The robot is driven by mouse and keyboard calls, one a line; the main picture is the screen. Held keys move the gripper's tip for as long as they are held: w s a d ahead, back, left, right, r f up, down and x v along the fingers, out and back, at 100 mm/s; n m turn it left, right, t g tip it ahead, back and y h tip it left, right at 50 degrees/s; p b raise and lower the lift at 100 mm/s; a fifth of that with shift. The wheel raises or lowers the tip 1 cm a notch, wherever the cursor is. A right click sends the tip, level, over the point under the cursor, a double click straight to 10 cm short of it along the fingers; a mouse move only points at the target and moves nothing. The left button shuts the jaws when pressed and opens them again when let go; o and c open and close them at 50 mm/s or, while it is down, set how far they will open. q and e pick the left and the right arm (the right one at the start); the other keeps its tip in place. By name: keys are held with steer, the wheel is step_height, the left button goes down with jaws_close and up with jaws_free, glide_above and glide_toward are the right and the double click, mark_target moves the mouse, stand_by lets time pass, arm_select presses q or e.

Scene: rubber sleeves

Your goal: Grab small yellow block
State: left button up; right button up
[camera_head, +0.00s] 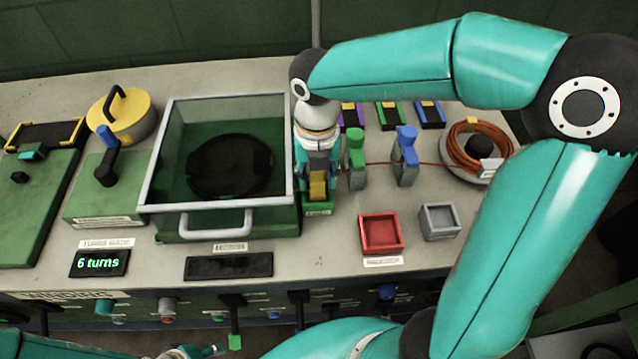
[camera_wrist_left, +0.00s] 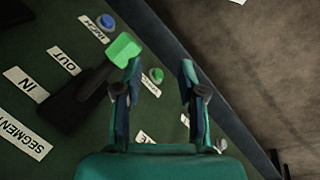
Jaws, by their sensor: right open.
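A small yellow block (camera_head: 318,187) shows just below my right gripper (camera_head: 318,175). The gripper points down and is open. Its dark fingers hide part of the block, and I cannot tell whether they touch it. A green base (camera_head: 318,210) with a label shows beneath the block. Other small yellow pieces sit on the purple, green (camera_head: 392,106) and blue (camera_head: 429,105) holders behind. My left gripper (camera_wrist_left: 160,85) is open and empty in the left wrist view, near a green-tipped black lever (camera_wrist_left: 122,50) on the panel.
A glass-walled green box (camera_head: 220,165) stands left of my right gripper. Green (camera_head: 356,155) and blue (camera_head: 407,150) upright handles stand close to its right. A red tray (camera_head: 381,232), a grey tray (camera_head: 439,221) and a coiled orange cable (camera_head: 465,150) lie further right.

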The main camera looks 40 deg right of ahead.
steer(key=shift+f, duration=0.9)
steer(key=shift+c, duration=0.4)
jaws_close()
steer(key=shift+r, duration=0.15)
